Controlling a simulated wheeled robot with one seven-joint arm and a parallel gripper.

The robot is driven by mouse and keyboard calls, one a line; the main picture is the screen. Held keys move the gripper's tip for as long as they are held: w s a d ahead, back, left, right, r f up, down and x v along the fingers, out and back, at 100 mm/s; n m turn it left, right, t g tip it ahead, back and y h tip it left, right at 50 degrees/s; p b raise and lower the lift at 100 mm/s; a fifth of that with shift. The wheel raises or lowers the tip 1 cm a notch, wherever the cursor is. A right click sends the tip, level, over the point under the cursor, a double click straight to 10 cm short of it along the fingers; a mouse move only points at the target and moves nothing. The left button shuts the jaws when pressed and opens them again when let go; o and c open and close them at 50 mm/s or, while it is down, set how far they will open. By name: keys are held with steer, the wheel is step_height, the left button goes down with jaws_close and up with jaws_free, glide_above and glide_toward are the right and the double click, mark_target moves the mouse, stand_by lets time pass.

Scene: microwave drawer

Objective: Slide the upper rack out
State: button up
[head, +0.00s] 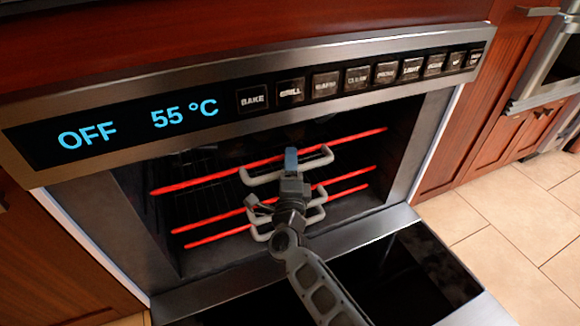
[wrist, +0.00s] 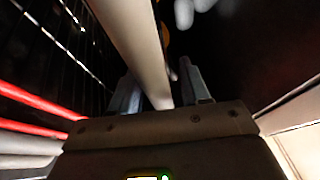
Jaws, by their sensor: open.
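The upper rack (head: 220,174) is inside the open oven, with a glowing red front bar and a pale grey loop handle (head: 262,179). My gripper (head: 291,160) is at the middle of this handle in the head view and hides part of it. In the wrist view, my gripper (wrist: 160,85) is open, with one finger on each side of a pale bar (wrist: 135,40) that looks like the handle. The bar runs between the fingers down toward the palm. I cannot tell whether either finger touches it.
Lower racks with red bars (head: 212,234) and similar handles (head: 318,215) sit below, partly behind my arm. The oven door (head: 385,228) is folded down under my arm. The control panel (head: 190,115) runs close above. Tiled floor (head: 490,225) is clear at right.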

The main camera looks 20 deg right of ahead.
steer(key=shift+c, duration=0.3)
jaws_close()
steer(key=shift+r, duration=0.1)
